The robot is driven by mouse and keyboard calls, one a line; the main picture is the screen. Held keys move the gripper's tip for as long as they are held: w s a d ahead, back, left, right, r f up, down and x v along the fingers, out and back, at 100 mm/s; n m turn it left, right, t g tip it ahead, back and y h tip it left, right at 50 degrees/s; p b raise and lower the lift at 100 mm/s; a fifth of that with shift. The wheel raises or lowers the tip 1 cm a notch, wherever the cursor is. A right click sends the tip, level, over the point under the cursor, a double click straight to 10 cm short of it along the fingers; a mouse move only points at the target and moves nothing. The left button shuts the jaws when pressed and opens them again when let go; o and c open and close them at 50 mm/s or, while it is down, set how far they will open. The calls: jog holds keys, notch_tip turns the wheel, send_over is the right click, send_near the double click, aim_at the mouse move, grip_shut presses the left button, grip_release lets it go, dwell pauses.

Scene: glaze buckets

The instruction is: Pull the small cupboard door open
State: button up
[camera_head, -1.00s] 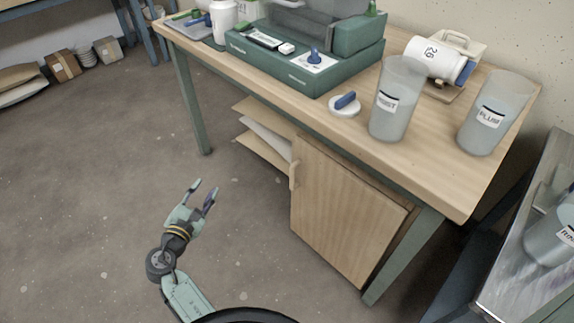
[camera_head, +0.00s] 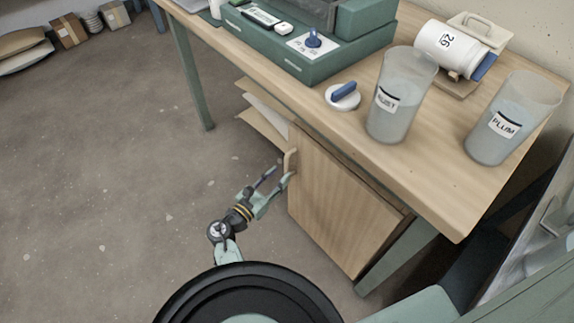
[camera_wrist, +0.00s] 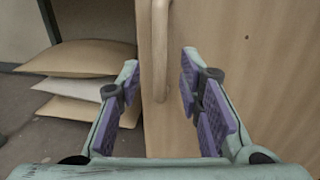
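The small cupboard door (camera_head: 340,205) is a pale wooden panel under the workbench, and it looks shut or nearly so. Its upright wooden handle (camera_head: 290,162) is at the door's left edge. In the wrist view the handle (camera_wrist: 160,50) stands upright ahead, in line with the gap between my fingers. My gripper (camera_head: 278,174) is open beside the handle. In the wrist view my gripper (camera_wrist: 158,82) has its purple pads spread apart, one on each side of the handle's line. I cannot tell whether either pad touches it.
The workbench top (camera_head: 445,195) overhangs the door and carries buckets labelled RUST (camera_head: 400,100) and PLUM (camera_head: 505,125). Stacked sacks (camera_wrist: 78,75) lie in the open space left of the door. A green table leg (camera_head: 395,258) stands right of it. The floor (camera_head: 110,200) at left is clear.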

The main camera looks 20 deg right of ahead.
aim_at(287, 167)
jog(key=x, duration=0.5)
grip_shut()
dwell(0.4)
dwell(0.4)
